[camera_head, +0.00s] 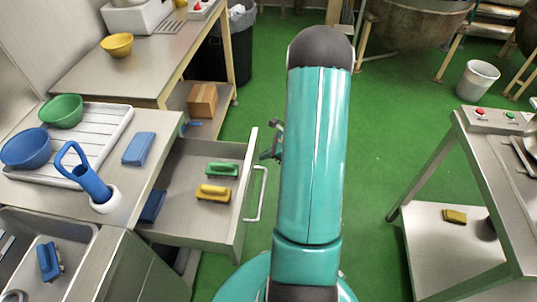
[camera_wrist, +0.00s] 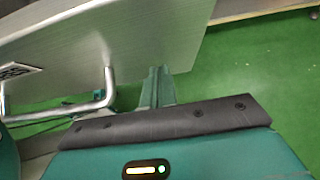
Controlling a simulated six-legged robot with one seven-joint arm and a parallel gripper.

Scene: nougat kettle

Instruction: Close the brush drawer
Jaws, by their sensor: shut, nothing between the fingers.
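The brush drawer (camera_head: 178,165) stands pulled out from under the steel counter in the head view. It holds a green brush (camera_head: 222,169), a yellow brush (camera_head: 213,193) and a blue brush (camera_head: 152,206). Its front panel has a bar handle (camera_head: 261,195) on the outer face. The wrist view shows the panel (camera_wrist: 150,45) and the handle (camera_wrist: 60,114) close up. My gripper (camera_wrist: 158,75) is shut and empty, near the panel's end, to the right of the handle there. I cannot tell whether it touches the panel. In the head view my arm hides most of the gripper.
The counter holds a white drain tray (camera_head: 118,118), bowls and a blue-handled tool (camera_head: 88,178) in a white holder. A steel table (camera_head: 465,180) stands at right. Green floor (camera_head: 385,150) is clear between my arm and that table.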

